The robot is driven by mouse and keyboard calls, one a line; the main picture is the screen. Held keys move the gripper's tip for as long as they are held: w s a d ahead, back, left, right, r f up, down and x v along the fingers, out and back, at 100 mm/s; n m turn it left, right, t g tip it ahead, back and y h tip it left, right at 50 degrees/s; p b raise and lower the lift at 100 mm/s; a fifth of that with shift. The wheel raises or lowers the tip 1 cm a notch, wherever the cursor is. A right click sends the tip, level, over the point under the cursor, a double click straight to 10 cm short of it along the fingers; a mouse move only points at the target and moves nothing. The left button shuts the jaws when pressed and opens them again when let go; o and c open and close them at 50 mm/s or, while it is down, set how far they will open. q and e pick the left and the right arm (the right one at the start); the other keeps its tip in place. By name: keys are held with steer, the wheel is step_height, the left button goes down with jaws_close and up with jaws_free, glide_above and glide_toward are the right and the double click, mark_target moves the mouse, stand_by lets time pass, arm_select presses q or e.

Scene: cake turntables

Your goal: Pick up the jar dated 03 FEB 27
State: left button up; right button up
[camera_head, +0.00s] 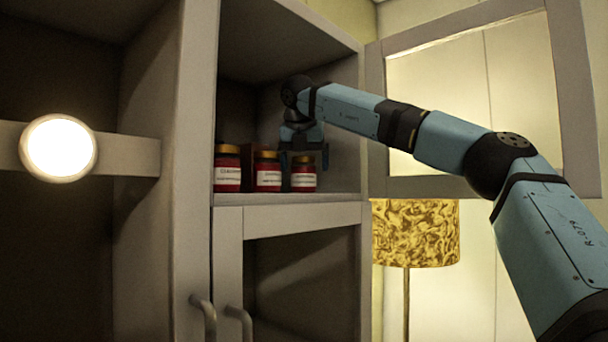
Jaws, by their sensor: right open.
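Three red jars with gold lids and white labels stand in a row on the cabinet shelf (290,200): a left jar (228,170), a middle jar (267,172) and a right jar (303,174). The print on the labels is too small to read, so I cannot tell which is dated 03 FEB 27. My right gripper (303,160) points down over the right jar, its fingers open around or just in front of that jar's lid. I cannot tell whether it touches the jar. My left gripper is not in view.
The cabinet's side wall (190,120) rises left of the jars. A glazed door (375,110) stands open at right, behind my right arm. A round lit lamp (58,148) is at left, and a gold-patterned lampshade (416,230) stands at right. The shelf's right end is clear.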

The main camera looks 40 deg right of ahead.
steer(key=shift+w, duration=0.1)
steer(key=c, duration=1.2)
